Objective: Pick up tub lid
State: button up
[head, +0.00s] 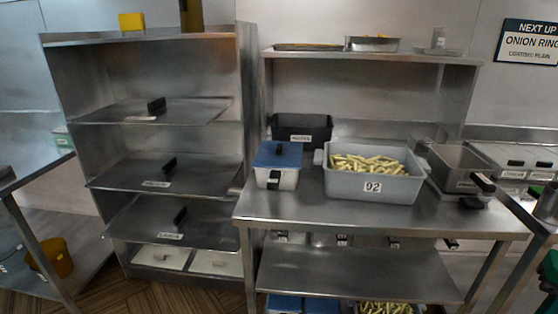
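A blue tub lid (278,153) with a black handle on top sits on a small white tub (287,180). The tub stands at the left part of the steel table (330,215), with a label on its front. More blue lids (285,303) show low under the table, partly cut off by the frame's bottom edge. My gripper is not in view.
A grey bin (372,188) of cut fries, marked 92, stands just right of the tub. A black bin (301,130) is behind. A steel shelf rack (165,182) is left. The table's front strip is clear.

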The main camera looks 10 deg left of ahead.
aim_at(270, 155)
jog(key=k, duration=1)
jog(key=u, duration=0.95)
jog(key=i, duration=2.3)
jog(key=z, duration=0.6)
jog(key=i, duration=0.2)
jog(key=z, duration=0.35)
